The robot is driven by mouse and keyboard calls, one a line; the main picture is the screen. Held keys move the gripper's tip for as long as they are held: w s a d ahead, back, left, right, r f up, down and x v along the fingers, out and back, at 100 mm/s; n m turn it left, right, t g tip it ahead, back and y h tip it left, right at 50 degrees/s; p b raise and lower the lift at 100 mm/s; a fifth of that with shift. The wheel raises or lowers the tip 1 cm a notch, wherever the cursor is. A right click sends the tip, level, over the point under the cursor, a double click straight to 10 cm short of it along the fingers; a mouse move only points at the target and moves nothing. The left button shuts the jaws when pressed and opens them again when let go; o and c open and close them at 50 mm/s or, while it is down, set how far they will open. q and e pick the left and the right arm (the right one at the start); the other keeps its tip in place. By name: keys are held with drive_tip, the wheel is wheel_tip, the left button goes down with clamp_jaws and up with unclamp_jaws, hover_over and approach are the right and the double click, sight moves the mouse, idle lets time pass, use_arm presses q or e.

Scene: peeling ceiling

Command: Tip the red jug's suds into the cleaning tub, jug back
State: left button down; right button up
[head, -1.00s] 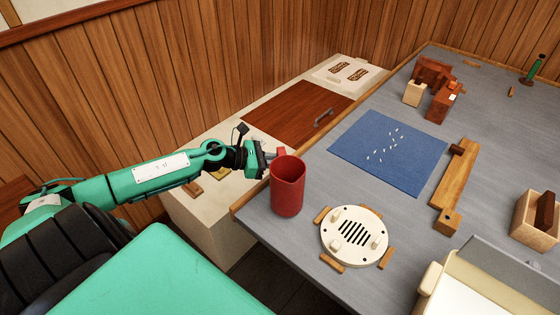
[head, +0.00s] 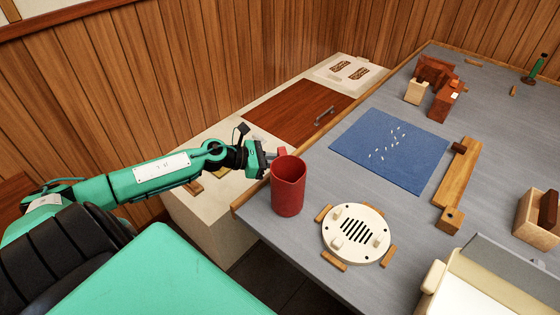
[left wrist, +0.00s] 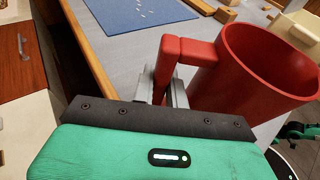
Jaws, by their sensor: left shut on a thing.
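The red jug (head: 288,188) stands upright at the left edge of the grey worktop in the head view. My left gripper (head: 266,160) is shut on the jug's handle, at the jug's left side. In the left wrist view the fingers (left wrist: 162,85) close around the red handle, and the jug (left wrist: 262,70) is to their right. The jug's contents are hidden. No tub can be made out for certain; a cream box with a grey lid (head: 485,285) is cut off at the bottom right. My right gripper is not in view.
A round cream slotted plate (head: 357,250) with wooden blocks around it sits just right of the jug. A blue mat (head: 400,175) with small white bits lies behind. A wooden rail (head: 455,190) and a wooden box (head: 530,235) stand further right.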

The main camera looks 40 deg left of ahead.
use_arm(q)
drive_tip(key=shift+s+a+f, duration=0.1)
drive_tip(key=shift+a+f, duration=0.05)
drive_tip(key=shift+f, duration=0.25)
drive_tip(key=c, duration=1.3)
unclamp_jaws()
drive_tip(key=shift+b, duration=0.3)
drive_tip(key=shift+s+f, duration=0.1)
drive_tip(key=shift+f, duration=0.05)
drive_tip(key=shift+a, duration=0.1)
drive_tip(key=shift+s+a, duration=0.2)
drive_tip(key=shift+s, duration=0.05)
drive_tip(key=v, duration=0.3)
drive_tip(key=shift+s+a, duration=0.15)
drive_tip(key=shift+s, duration=0.05)
drive_tip(key=shift+r+p+v, duration=0.25)
drive_tip(key=shift+p+v, duration=0.2)
drive_tip(key=shift+v, duration=0.6)
drive_tip(key=shift+r+p+v, duration=0.2)
drive_tip(key=shift+p+v, duration=0.6)
drive_tip(key=shift+v, duration=0.25)
